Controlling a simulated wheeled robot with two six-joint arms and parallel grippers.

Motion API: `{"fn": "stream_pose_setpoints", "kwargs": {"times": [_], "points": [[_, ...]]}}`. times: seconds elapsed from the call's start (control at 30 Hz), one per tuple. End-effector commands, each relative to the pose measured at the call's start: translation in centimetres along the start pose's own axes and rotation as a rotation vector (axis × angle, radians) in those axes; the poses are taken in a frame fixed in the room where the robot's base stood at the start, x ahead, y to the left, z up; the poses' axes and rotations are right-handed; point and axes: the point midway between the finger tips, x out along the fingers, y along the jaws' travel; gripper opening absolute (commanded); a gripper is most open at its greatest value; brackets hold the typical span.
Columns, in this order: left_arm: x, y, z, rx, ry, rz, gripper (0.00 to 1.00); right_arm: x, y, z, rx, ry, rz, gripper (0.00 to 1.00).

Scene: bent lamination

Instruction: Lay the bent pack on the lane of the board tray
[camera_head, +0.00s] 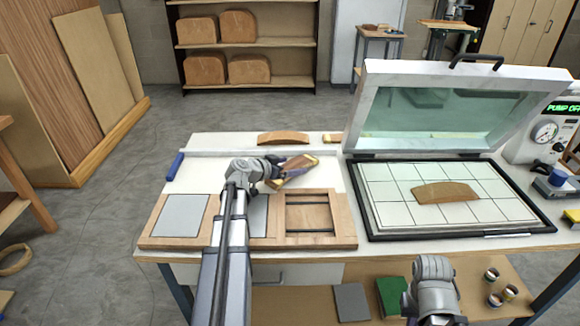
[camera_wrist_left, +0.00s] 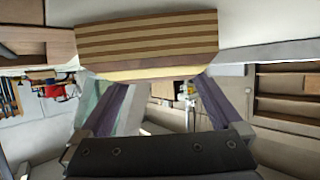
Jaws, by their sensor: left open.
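The bent pack (camera_head: 300,163), a striped wooden lamination, is in front of my left gripper (camera_head: 278,170) at the back of the board tray. In the left wrist view the pack (camera_wrist_left: 150,45) fills the top, with stripes of light and dark wood. My left gripper (camera_wrist_left: 160,100) is open, its two fingers apart at the pack's near edge; contact is unclear. The board tray (camera_head: 345,232) is wooden, with grey plates at left and middle and a recess with two dark strips at right. My left arm covers part of it. My right arm shows at bottom right; its fingers cannot be made out.
A curved wooden piece (camera_head: 283,138) lies at the table's back. Another (camera_head: 445,192) lies on the gridded bed of the press (camera_head: 378,236), whose glazed lid (camera_head: 440,110) stands open. A blue-handled tool (camera_head: 175,166) lies at left. The table's front edge is just before the tray.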

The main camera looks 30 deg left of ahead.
Motion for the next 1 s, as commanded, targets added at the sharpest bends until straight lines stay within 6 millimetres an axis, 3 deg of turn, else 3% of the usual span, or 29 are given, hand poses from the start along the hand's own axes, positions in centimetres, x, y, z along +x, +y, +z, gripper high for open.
{"fn": "stream_pose_setpoints", "kwargs": {"times": [0.23,0.7,1.0], "points": [[-0.5,0.0,-0.5,0.0,0.0,-0.001,1.0,-0.6,0.1,0.0,0.0,0.0,0.0,0.0],[-9.6,0.1,-0.5,-0.001,0.0,-0.003,1.0,-4.1,0.4,0.2,0.001,0.0,0.0,0.0],[-12.0,0.0,-0.3,-0.001,0.0,0.0,1.0,-4.9,0.5,0.3,0.001,0.0,0.0,0.0]]}}
